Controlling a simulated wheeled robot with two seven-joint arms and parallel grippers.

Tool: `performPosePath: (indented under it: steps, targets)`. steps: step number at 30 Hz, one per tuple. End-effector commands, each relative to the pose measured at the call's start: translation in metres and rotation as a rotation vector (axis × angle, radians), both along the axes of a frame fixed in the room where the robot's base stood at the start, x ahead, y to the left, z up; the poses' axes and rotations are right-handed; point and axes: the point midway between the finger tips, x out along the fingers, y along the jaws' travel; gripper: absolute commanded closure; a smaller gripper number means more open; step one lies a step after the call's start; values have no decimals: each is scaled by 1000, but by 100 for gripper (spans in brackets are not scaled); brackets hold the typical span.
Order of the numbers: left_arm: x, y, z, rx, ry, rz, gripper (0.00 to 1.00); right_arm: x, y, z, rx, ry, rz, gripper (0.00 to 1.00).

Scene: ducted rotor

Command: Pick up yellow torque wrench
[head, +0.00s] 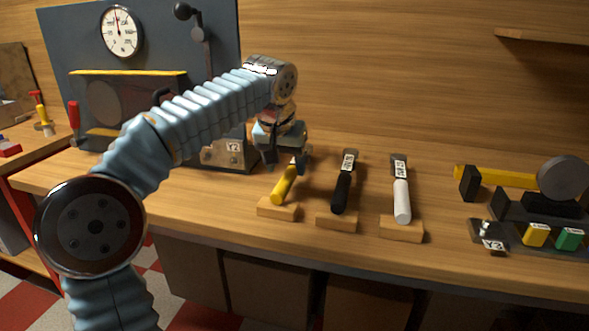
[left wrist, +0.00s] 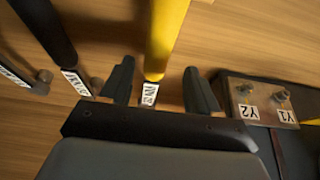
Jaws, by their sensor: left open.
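The yellow torque wrench (head: 284,185) lies on a small wooden block on the bench, leftmost of three similar wrenches. In the left wrist view its yellow handle (left wrist: 167,35) runs down between my fingers, with a white label at its lower end. My left gripper (head: 284,160) is over the far end of the wrench. In the left wrist view the left gripper (left wrist: 160,88) is open, one finger on each side of the labelled part, with gaps on both sides. The far end of the wrench is hidden behind the gripper. My right gripper is not in view.
A black-handled wrench (head: 341,192) and a white-handled wrench (head: 402,200) rest on blocks to the right. A metal block labelled Y2 (head: 222,153) stands close on the left, by a dark panel with a gauge (head: 121,31). A fixture with yellow and green parts (head: 530,205) stands far right.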

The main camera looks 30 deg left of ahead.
Motion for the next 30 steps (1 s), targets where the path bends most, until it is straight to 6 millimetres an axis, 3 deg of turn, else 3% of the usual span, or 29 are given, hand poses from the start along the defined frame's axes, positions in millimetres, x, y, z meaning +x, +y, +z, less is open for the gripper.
performPosePath:
  steps: [7, 16, 28, 30]
  targets:
    - [11, -2, -37, -1, 3, 1, 39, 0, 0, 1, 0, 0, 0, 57]
    - [14, -2, -42, -1, 1, 1, 39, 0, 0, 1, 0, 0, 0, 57]
    - [14, -2, -42, -1, 1, 1, 100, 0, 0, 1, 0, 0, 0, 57]
    - [14, -2, -41, 0, -1, 1, 100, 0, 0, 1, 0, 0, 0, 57]
